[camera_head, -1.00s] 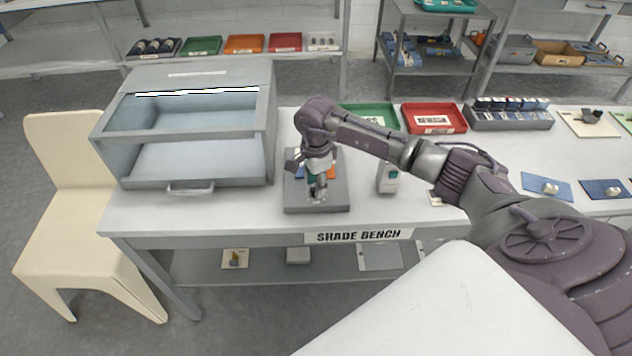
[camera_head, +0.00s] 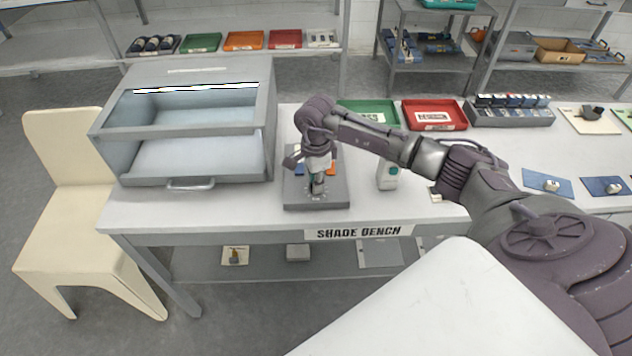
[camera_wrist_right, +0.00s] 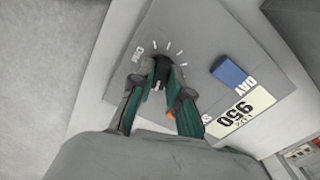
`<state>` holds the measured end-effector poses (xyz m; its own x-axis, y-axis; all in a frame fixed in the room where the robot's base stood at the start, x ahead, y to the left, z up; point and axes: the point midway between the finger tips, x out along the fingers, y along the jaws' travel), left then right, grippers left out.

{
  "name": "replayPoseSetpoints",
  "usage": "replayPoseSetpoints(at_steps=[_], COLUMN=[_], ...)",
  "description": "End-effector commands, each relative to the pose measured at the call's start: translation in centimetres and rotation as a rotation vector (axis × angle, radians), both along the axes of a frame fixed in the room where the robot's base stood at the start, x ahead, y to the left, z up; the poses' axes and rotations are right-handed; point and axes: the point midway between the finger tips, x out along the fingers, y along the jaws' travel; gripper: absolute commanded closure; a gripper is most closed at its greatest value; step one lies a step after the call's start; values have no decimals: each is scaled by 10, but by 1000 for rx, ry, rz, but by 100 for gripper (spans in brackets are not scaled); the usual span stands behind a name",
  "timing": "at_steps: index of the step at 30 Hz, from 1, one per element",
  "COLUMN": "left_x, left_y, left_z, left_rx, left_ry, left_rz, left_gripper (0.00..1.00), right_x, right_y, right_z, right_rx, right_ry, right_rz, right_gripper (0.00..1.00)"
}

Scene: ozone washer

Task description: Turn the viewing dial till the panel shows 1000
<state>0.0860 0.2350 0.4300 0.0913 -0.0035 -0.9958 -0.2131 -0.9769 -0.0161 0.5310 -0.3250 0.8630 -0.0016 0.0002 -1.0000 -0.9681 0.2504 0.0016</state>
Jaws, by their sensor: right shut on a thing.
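The grey control panel (camera_head: 335,190) lies on the shade bench, below my right gripper (camera_head: 317,190). In the right wrist view the panel (camera_wrist_right: 205,45) has a dark dial (camera_wrist_right: 161,70) with tick marks around it. My right gripper (camera_wrist_right: 158,85) is shut on this dial, with a green-lined finger on each side. A blue button (camera_wrist_right: 231,72) marked DAY sits beside the display. Another label is partly hidden by a finger. My left gripper is not in view.
A grey viewing booth (camera_head: 195,120) with a handle stands left of the panel. Green (camera_head: 368,112) and red (camera_head: 434,115) trays lie behind my arm. A cream chair (camera_head: 70,190) stands at the left.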

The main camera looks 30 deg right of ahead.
Motion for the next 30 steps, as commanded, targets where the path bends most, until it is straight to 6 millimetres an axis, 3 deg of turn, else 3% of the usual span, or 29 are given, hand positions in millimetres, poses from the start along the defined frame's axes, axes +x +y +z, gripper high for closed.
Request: replayPoseSetpoints(at_steps=[6, 15, 16, 20, 30], left_x=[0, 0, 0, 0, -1], left_y=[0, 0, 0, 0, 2], left_z=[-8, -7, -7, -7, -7], left_rx=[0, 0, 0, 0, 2], left_ry=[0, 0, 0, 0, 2], left_rz=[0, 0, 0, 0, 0], left_gripper=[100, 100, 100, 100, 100], right_x=[1, 1, 0, 1, 1], right_y=[0, 0, 0, 0, 0], right_z=[0, 0, 0, 0, 3], right_rx=[0, 0, 0, 0, 0], right_ry=[-2, -2, -2, -2, -2], right_rz=[-135, -145, -145, -144, -143], right_gripper=[100, 100, 79, 58, 58])
